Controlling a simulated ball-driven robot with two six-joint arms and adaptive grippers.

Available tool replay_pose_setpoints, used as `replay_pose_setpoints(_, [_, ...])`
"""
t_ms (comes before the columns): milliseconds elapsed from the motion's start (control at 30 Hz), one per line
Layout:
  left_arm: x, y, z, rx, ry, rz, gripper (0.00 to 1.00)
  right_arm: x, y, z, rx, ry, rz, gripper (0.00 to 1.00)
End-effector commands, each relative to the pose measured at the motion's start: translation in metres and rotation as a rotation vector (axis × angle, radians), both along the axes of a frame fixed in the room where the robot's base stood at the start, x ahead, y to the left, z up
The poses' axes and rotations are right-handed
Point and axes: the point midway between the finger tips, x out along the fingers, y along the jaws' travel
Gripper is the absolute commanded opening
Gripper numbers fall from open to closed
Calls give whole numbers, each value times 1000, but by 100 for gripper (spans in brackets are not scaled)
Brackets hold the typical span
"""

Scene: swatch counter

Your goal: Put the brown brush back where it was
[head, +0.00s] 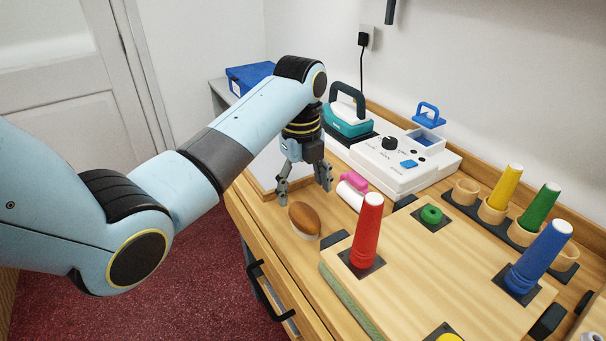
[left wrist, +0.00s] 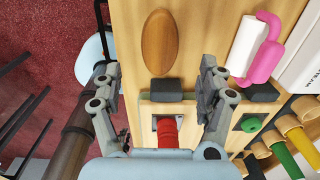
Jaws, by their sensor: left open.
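The brown brush (head: 304,219), an oval with a wooden back and a pale lower edge, lies on the wooden counter near its front edge. In the left wrist view the brush (left wrist: 160,42) lies between the lines of the fingers, beyond their tips. My left gripper (head: 304,188) points down just behind the brush in the head view. Its fingers are spread, empty and apart from the brush. A dark pad (head: 334,239) lies beside the brush, towards the board; it also shows in the left wrist view (left wrist: 166,85). My right gripper is in neither view.
A wooden board (head: 435,265) carries a red cone (head: 367,230), a blue cone (head: 540,255) and a green ring (head: 431,214). A pink-handled white roller (head: 351,192) lies near the gripper. A teal-and-black iron (head: 347,115) and a white device (head: 392,160) stand behind.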

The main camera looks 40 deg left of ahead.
Motion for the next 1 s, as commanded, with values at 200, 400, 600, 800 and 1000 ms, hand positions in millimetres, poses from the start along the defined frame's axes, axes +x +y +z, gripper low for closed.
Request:
replay_pose_setpoints(200, [0, 0, 30, -1, -2, 0, 75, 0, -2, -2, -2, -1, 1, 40])
replay_pose_setpoints(400, [-1, 0, 35, -1, 1, 0, 75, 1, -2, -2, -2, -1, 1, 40])
replay_pose_setpoints(600, [-1, 0, 34, -1, 0, 0, 75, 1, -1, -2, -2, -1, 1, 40])
replay_pose_setpoints(800, [-1, 0, 34, -1, 0, 0, 75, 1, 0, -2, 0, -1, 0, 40])
replay_pose_setpoints(1000, [-25, -3, 18, 9, -19, 159, 75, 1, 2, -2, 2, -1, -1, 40])
